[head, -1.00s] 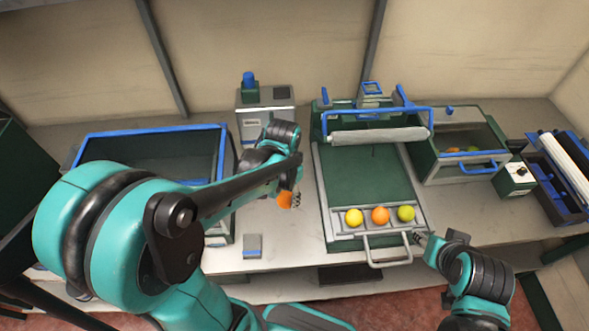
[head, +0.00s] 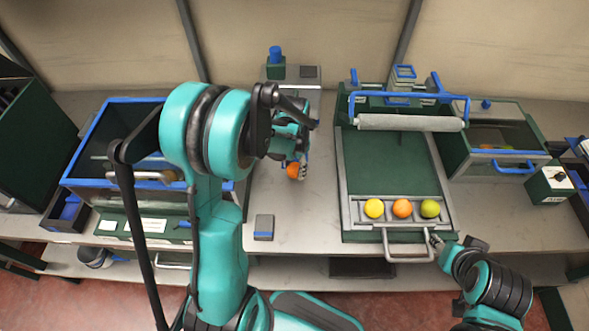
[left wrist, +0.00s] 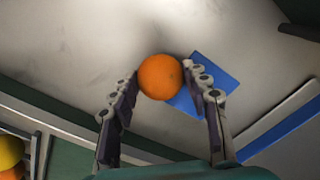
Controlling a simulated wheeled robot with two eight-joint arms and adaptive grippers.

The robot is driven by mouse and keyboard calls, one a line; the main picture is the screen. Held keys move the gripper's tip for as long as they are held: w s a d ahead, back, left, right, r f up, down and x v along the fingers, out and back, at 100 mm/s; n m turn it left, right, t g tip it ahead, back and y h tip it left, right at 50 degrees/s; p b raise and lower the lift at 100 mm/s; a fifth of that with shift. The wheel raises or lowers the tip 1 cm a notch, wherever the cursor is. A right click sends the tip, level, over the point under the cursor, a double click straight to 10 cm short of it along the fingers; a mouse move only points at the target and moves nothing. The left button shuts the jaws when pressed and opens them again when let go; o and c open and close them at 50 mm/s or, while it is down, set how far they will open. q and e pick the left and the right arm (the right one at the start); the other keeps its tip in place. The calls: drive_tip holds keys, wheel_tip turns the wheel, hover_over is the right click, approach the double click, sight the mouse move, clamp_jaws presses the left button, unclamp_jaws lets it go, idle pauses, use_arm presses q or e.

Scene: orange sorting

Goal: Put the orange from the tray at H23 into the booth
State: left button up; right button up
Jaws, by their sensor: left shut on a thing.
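My left gripper (head: 302,168) is shut on an orange (head: 293,170) and holds it over the pale worktop, between the blue-framed box and the green tray. In the left wrist view the orange (left wrist: 160,77) sits between the tips of the two fingers. The green tray (head: 385,170) holds a yellow fruit (head: 374,208), an orange one (head: 402,208) and a green one (head: 430,208) in its front row. My right gripper (head: 433,239) is low by the tray's front handle; its jaws are too small to judge. I cannot tell which container is the booth.
A blue-framed open box (head: 85,150) stands left, partly behind my left arm. A unit with a blue top (head: 276,58) stands at the back. A lidded green case (head: 490,150) with fruit inside is at right. A small grey pad (head: 264,227) lies near the front edge.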

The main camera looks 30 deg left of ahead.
use_arm(q)
drive_tip(key=o, duration=1.2)
drive_tip(key=shift+f, duration=0.2)
